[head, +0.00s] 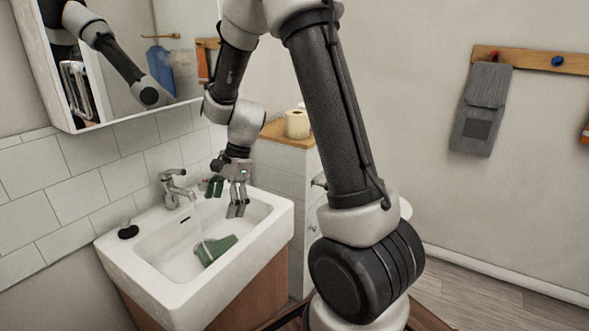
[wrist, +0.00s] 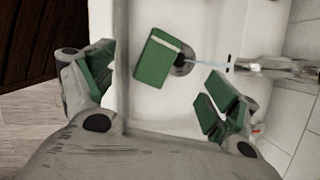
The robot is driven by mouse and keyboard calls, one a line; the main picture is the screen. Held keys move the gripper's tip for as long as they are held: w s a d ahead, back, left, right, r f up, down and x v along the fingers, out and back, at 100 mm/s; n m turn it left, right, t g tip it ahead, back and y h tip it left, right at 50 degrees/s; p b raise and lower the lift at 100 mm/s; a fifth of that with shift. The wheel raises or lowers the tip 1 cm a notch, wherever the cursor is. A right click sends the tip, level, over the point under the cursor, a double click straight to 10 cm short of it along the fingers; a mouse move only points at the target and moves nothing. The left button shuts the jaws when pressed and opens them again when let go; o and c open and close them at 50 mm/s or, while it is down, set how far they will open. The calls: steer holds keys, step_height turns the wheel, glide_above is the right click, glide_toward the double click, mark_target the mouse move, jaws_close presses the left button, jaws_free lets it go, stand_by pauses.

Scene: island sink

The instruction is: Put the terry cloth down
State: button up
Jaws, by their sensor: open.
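A green, flat, folded piece that looks like the terry cloth (head: 221,247) lies in the white sink basin (head: 262,212). In the wrist view the cloth (wrist: 157,60) lies beside the dark round drain and partly covers its edge. My gripper (head: 229,200) is above the basin, with its fingers pointing down. In the wrist view my gripper (wrist: 160,98) has its green-padded fingers spread wide, with nothing between them. The cloth is apart from the fingers.
Water runs from the tap (head: 172,183) into the basin close to the cloth. A small black-based item (head: 128,230) stands on the sink's left corner. A mirror cabinet (head: 130,75) hangs above. A paper roll (head: 297,124) stands on a wooden top behind. A grey cloth (head: 482,108) hangs at the right.

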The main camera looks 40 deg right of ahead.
steer(key=s+d+r+n+t+h, duration=0.1)
steer(key=s+d+r+n, duration=0.2)
steer(key=s+r+n, duration=0.3)
steer(key=s+d+r+n+t+h, duration=0.1)
steer(key=s+d+r+n, duration=0.2)
steer(key=s+r, duration=0.45)
steer(key=s+d+r+n+t+h, duration=0.1)
steer(key=s+d+r+n, duration=0.1)
steer(key=s, duration=0.3)
steer(key=s+d+r+n+t+h, duration=0.1)
steer(key=s+d+r+n, duration=0.2)
steer(key=s+n, duration=0.2)
steer(key=shift+d+r, duration=0.25)
steer(key=shift+d, duration=0.1)
